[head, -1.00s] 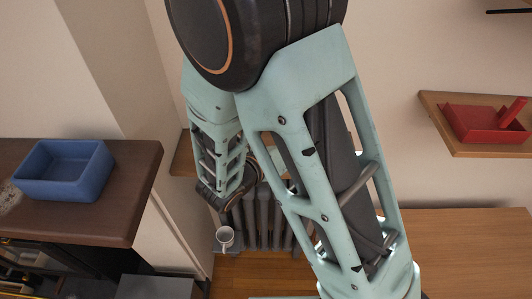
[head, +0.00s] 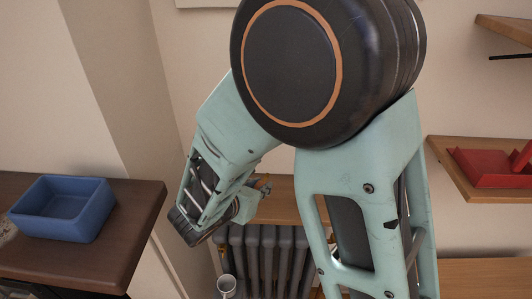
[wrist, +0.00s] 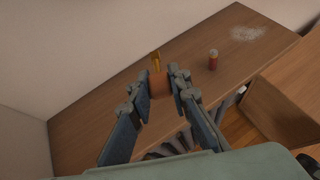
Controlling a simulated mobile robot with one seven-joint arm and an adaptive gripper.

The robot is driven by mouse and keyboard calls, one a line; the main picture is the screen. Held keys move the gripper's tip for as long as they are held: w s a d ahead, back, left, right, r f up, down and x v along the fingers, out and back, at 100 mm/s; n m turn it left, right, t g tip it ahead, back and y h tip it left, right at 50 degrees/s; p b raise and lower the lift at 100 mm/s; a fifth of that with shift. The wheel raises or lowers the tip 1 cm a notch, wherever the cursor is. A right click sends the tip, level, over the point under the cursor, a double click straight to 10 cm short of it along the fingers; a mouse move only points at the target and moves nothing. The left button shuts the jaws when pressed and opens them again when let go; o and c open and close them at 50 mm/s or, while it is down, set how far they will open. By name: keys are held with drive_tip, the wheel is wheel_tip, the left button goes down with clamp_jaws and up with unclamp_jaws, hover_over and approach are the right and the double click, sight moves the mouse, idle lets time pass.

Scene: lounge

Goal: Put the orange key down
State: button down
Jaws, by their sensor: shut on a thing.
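My gripper (wrist: 160,85) is shut on the orange key (wrist: 155,61) in the wrist view. The key's yellow-orange end sticks out beyond the fingertips, and part of it is hidden between them. The key appears above a brown wooden shelf (wrist: 85,118); I cannot tell whether it touches it. In the head view my gripper (head: 262,187) shows small beside the forearm, above the wooden shelf (head: 284,208) over the radiator, with only a speck of orange visible.
A small red cylinder (wrist: 213,60) stands on the shelf right of my gripper, near a pale speckled patch (wrist: 248,33). A blue tray (head: 62,208) is at left, a red tray (head: 490,168) at right.

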hover_over(264, 204)
drive_tip(key=f, duration=0.4)
drive_tip(key=shift+s+a+f, duration=0.1)
drive_tip(key=shift+s+f, duration=0.1)
drive_tip(key=shift+f, duration=0.15)
drive_tip(key=shift+w+f, duration=0.2)
drive_tip(key=shift+f, duration=1.5)
drive_tip(key=shift+f+b, duration=0.65)
drive_tip(key=shift+b, duration=0.35)
drive_tip(key=c, duration=1.8)
unclamp_jaws()
drive_tip(key=shift+r, duration=0.1)
